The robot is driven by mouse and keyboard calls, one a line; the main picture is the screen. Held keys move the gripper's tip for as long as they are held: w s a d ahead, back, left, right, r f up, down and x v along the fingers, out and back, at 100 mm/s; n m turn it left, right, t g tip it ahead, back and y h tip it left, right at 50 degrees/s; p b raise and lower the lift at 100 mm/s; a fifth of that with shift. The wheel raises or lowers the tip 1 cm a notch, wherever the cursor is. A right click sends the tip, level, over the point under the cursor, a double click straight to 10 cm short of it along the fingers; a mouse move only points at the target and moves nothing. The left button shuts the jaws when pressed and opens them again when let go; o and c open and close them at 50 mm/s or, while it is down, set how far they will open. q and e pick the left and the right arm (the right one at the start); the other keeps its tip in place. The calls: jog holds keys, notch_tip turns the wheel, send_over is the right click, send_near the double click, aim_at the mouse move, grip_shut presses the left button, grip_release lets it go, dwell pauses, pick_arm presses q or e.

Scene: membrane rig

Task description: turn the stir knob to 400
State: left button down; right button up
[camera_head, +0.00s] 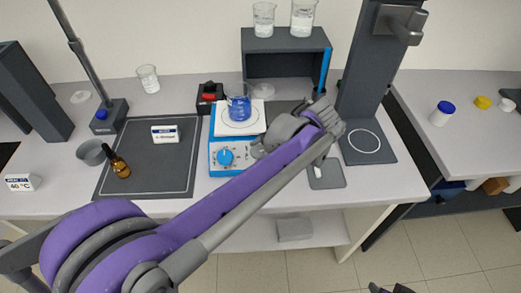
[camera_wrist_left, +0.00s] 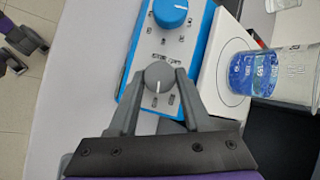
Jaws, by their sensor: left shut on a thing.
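The blue and white hotplate stirrer (camera_head: 217,170) stands on the bench, its knobs on the near face. My left gripper (camera_head: 257,151) is at the right end of that face and hides the right knob in the head view. In the left wrist view, my left gripper (camera_wrist_left: 157,84) is shut on the grey stir knob (camera_wrist_left: 158,73), one finger on each side. The knob's white pointer line points down in that view. Its scale is too small to read. The larger blue knob (camera_head: 225,157) is free beside it. My right gripper (camera_head: 390,289) appears open and empty, low in the head view.
A beaker of blue liquid (camera_head: 238,105) stands on the stirrer's white plate (camera_head: 256,122), close to my left gripper. A dark mat (camera_head: 150,181) with a brown bottle (camera_head: 118,165) lies to the left. A dark shelf unit (camera_head: 284,44) stands behind.

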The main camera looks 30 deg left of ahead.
pick_arm(q)
jog(key=shift+m+y, duration=0.3)
jog(key=shift+m, duration=0.3)
jog(key=shift+t, duration=0.3)
jog(key=shift+c, duration=1.7)
grip_release()
jog(key=shift+d, duration=0.1)
jog(key=v, duration=1)
jog(key=shift+d+r, duration=0.25)
jog(key=shift+s, duration=0.1)
